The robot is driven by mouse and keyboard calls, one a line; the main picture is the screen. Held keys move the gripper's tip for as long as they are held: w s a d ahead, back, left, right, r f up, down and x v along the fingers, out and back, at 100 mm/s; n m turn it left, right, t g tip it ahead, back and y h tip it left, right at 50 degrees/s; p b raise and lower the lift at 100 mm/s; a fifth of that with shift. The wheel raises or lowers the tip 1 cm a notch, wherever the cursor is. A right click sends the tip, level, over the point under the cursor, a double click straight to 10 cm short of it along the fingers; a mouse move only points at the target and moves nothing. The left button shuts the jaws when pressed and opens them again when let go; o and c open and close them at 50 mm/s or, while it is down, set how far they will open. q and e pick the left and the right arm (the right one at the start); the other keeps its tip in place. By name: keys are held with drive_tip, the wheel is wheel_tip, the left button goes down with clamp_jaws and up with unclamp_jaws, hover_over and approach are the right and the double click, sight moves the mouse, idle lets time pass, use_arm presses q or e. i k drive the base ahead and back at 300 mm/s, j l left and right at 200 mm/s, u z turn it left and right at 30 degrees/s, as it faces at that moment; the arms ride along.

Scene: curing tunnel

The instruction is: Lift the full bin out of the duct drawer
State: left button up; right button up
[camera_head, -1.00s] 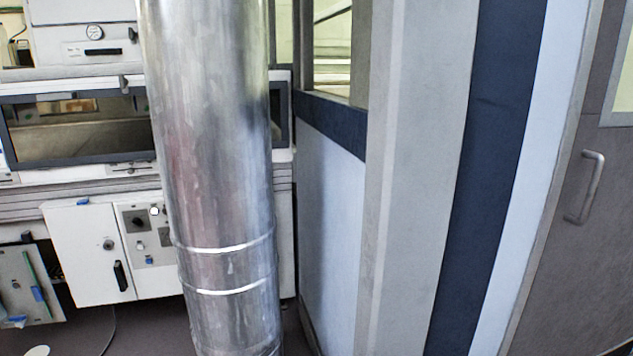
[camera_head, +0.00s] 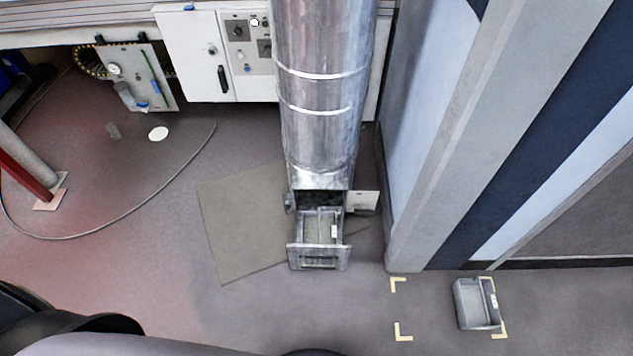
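The duct (camera_head: 322,110) is a shiny metal column standing in the upper middle of the head view. The drawer (camera_head: 318,250) at its foot is pulled out toward me. A grey bin (camera_head: 319,229) with a small white label sits inside the drawer, with its back part near the duct opening. Its inside looks pale greyish-green; I cannot tell for certain what fills it. A small light hatch door (camera_head: 362,202) stands open at the right of the opening. Neither of my grippers is in view.
A second grey bin (camera_head: 476,304) lies on the floor at right, beside yellow corner marks (camera_head: 399,286). A flat mat (camera_head: 240,225) lies left of the drawer. A grey wall panel (camera_head: 440,190) stands close at right. A cable (camera_head: 150,195) curves across the left floor. Floor before the drawer is clear.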

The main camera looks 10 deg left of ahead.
sight(319, 234)
drive_tip(key=k+u, duration=0.1)
drive_tip(key=u, duration=0.3)
drive_tip(key=i+j+z, duration=0.1)
drive_tip(key=z, duration=0.65)
drive_tip(key=i+j+z, duration=0.15)
drive_tip(key=j+z, duration=0.2)
drive_tip(key=j, duration=0.4)
drive_tip(key=j+z, duration=0.4)
drive_tip(key=j, duration=0.4)
drive_tip(key=j+z, duration=0.35)
drive_tip(key=j, duration=0.45)
